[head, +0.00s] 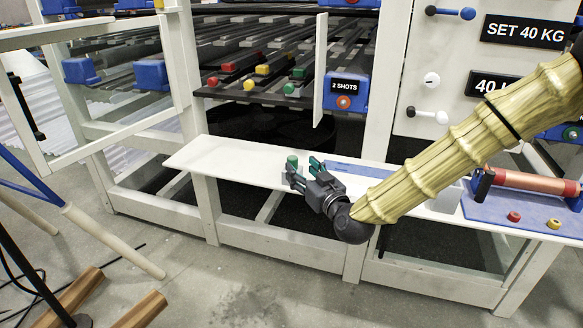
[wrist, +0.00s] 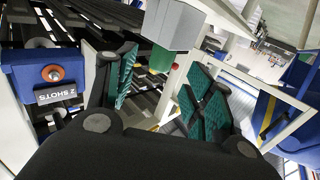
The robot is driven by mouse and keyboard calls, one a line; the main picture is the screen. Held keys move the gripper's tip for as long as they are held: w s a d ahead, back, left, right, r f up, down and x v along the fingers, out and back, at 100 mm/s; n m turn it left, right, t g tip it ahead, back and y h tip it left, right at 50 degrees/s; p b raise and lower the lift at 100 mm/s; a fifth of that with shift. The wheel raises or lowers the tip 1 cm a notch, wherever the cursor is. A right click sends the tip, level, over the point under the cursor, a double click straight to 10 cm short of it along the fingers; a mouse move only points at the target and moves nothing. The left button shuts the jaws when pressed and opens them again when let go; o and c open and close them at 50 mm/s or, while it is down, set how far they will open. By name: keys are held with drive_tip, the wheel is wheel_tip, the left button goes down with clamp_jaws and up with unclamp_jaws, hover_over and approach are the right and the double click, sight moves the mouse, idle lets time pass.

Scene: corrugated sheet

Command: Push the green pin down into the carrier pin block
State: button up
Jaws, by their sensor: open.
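The green pin (head: 292,161) stands upright near the tips of my gripper (head: 303,172), over the white shelf. The wrist view is upside down relative to the head view. There the green pin (wrist: 163,56) sticks out of a grey block (wrist: 182,24), which looks like the carrier pin block. The block is mostly hidden behind my gripper in the head view. In the wrist view my gripper (wrist: 162,88) has its green-padded fingers spread, with the pin beyond the gap between them. No contact with the pin shows. How deep the pin sits cannot be told.
The white shelf (head: 235,163) is clear to the left. A blue "2 SHOTS" box (head: 346,92) hangs behind. A rack at the back holds red, yellow (head: 263,70) and green pieces. A copper-coloured roller (head: 535,182) lies on a blue mat at right.

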sight(295, 161)
drive_tip(key=shift+r+b+x, duration=0.15)
drive_tip(key=shift+b+x, duration=0.3)
drive_tip(key=shift+x, duration=1.15)
drive_tip(key=shift+r+b+x, duration=0.15)
drive_tip(key=shift+b+x, duration=0.3)
drive_tip(key=shift+x, duration=1.15)
drive_tip(key=shift+s, duration=0.1)
drive_tip(key=c, duration=1.1)
